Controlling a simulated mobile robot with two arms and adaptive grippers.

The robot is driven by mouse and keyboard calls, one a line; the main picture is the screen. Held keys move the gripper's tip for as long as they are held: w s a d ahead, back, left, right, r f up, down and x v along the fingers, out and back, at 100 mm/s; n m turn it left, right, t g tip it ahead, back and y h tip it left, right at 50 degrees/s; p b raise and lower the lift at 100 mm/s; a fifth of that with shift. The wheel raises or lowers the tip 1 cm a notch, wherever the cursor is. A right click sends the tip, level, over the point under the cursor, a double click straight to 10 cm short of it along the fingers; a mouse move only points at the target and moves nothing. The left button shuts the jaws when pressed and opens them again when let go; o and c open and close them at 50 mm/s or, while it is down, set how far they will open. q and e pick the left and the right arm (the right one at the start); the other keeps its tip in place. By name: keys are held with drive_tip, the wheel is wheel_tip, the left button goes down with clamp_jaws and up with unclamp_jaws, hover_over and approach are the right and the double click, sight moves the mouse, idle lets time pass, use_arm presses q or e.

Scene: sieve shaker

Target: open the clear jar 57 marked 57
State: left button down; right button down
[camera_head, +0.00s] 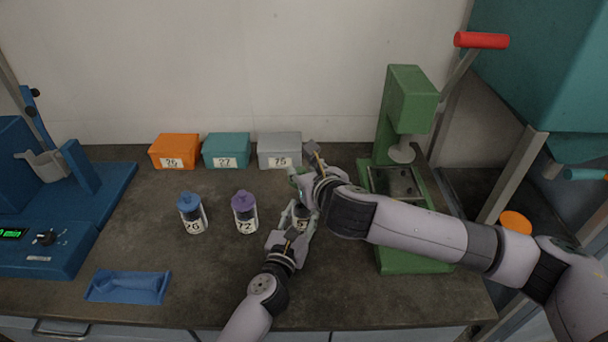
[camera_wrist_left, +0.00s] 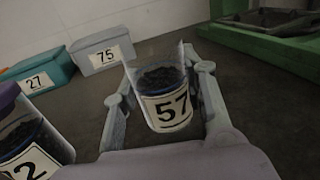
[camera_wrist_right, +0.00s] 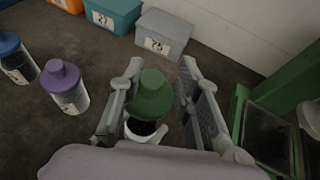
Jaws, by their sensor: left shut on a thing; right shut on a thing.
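The clear jar 57 (camera_wrist_left: 160,82) stands upright with dark grains inside and a label reading 57. My left gripper (camera_wrist_left: 166,75) is shut around its body. No lid shows on its rim in the left wrist view. In the head view the jar (camera_head: 301,222) is partly hidden by my grippers. My right gripper (camera_wrist_right: 155,88) is shut on a green lid (camera_wrist_right: 151,92), which it holds above the jar (camera_wrist_right: 138,130) and apart from it. In the head view my right gripper (camera_head: 303,178) is above my left gripper (camera_head: 292,222).
A blue-lidded jar 76 (camera_head: 192,214) and a purple-lidded jar 72 (camera_head: 245,214) stand to the left. Orange (camera_head: 174,150), teal (camera_head: 226,149) and grey (camera_head: 279,149) boxes line the wall. A green press (camera_head: 408,110) stands right. A blue tray (camera_head: 128,287) lies front left.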

use_arm(q)
drive_tip(key=c, duration=0.9)
unclamp_jaws()
